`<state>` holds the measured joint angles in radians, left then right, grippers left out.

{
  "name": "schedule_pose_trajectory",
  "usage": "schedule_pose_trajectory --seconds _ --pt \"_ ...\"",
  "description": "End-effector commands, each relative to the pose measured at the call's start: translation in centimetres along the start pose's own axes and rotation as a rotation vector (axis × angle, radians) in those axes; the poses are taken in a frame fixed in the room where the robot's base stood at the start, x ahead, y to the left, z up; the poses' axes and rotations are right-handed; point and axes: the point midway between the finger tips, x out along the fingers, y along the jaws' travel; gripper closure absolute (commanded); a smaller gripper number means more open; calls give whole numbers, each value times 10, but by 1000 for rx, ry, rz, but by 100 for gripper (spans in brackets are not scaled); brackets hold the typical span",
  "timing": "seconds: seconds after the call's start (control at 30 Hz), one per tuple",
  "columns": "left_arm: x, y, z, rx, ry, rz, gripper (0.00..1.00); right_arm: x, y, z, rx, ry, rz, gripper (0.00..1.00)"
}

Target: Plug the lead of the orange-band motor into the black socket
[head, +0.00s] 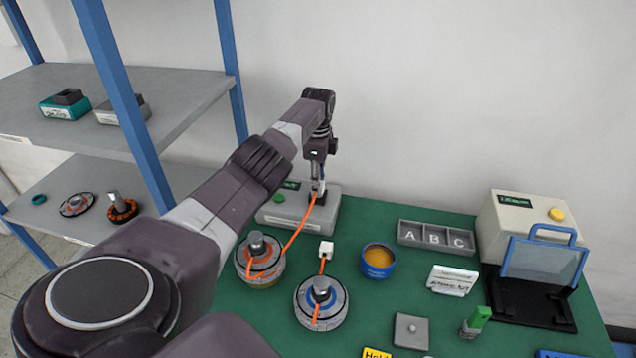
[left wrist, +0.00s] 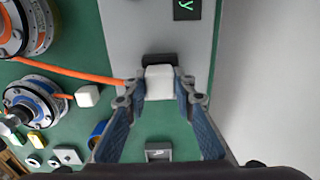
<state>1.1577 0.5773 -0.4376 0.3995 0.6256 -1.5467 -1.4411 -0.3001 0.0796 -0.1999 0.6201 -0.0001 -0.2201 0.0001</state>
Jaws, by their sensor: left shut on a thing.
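The orange-band motor (head: 258,270) stands on the green table left of the blue-band motor (head: 321,303). Its orange lead (head: 295,238) runs up to my left gripper (head: 318,188). In the left wrist view my left gripper (left wrist: 159,90) is shut on the lead's white plug (left wrist: 159,84). The black socket (left wrist: 159,58) is on the grey tester (head: 275,215), directly at the plug's far end. The plug overlaps the socket's edge in that view; I cannot tell whether it is inserted. My right gripper is not in view.
The blue-band motor's white plug (head: 326,249) lies loose near the tester. A blue cup (head: 379,260), a lettered tray (head: 436,237), and a cream machine (head: 508,228) with a clear-lidded black fixture (head: 530,300) stand to the right. A wall rises behind; shelves (head: 170,90) stand left.

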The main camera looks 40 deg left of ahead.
Motion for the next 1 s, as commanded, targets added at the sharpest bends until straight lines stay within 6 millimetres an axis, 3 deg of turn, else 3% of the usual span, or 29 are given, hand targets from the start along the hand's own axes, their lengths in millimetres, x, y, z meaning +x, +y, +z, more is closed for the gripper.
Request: schedule_pose_trajectory --seconds 0.93,0.97,1.0 --pt "2 0 0 0 0 1 100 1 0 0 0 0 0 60" --pt "2 0 0 0 0 1 73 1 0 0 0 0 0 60" --pt "2 0 0 0 0 1 69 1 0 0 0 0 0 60"
